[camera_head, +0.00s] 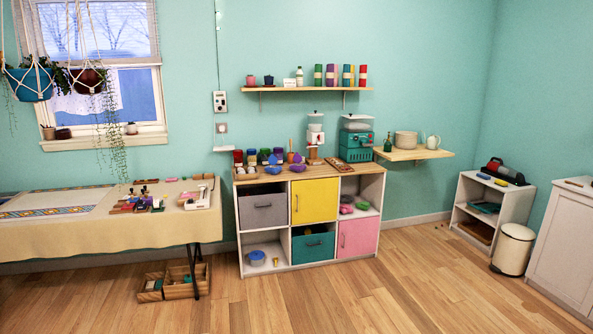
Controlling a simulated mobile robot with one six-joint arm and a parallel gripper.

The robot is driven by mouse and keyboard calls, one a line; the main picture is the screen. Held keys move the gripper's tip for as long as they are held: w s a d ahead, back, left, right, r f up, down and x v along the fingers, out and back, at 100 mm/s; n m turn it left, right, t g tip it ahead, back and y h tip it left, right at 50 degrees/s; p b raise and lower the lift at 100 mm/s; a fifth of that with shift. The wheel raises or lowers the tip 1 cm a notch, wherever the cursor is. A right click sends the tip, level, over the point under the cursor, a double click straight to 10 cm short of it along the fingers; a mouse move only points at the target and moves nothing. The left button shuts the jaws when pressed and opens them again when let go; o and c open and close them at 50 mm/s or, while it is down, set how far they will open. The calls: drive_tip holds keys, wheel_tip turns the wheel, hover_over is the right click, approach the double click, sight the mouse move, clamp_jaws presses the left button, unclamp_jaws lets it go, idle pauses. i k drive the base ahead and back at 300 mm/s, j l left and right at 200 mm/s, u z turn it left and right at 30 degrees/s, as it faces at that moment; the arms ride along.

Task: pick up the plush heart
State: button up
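I cannot make out a plush heart in the head view; the small items are too small to tell apart. My gripper is not in view. A cream-covered table (100,233) at the left bears several small coloured items (142,200).
Wooden crates (178,284) stand on the floor under the table. A low white shelf (490,209), a cream bin (512,249) and a white cabinet (566,248) stand at the right. A wall ledge (428,154) bears plates. The wooden floor (400,291) in front is clear.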

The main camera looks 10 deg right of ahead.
sight(298, 168)
drive_tip(key=i+u, duration=0.1)
drive_tip(key=i, duration=1.4)
drive_tip(key=i+z, duration=0.15)
drive_tip(key=i, duration=0.45)
drive_tip(key=i+j, duration=0.15)
drive_tip(key=i, duration=0.5)
drive_tip(key=i+j+z, duration=0.15)
drive_tip(key=i, duration=0.5)
drive_tip(key=i+j, duration=0.15)
drive_tip(key=i, duration=0.45)
drive_tip(key=i+j+z, duration=0.2)
drive_tip(key=i+z, duration=0.2)
drive_tip(key=i+j+z, duration=0.85)
drive_tip(key=i+j, duration=0.05)
drive_tip(key=i, duration=0.05)
